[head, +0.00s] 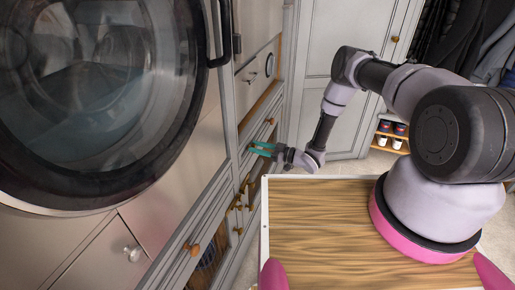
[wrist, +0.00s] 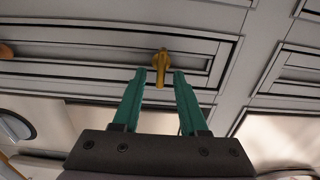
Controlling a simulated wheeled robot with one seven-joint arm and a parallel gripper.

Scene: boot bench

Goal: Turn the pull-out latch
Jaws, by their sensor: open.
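A brass latch (wrist: 161,66) with a narrow downward tab sits on a grey panelled cabinet front in the wrist view. My gripper (wrist: 160,80) is open, with one teal finger on each side of the latch's lower tab. A gap shows on both sides, and I cannot tell whether the tab lies fully between the tips or just beyond them. In the head view my gripper (head: 262,149) reaches left to the grey cabinet front. I cannot make out for sure which brass fitting there is this latch.
A large round appliance door (head: 95,95) fills the left of the head view. Several brass knobs, one a drawer knob (head: 193,249), stick out below my gripper. A shoe shelf (head: 391,140) and hanging coats (head: 455,35) are at the back right.

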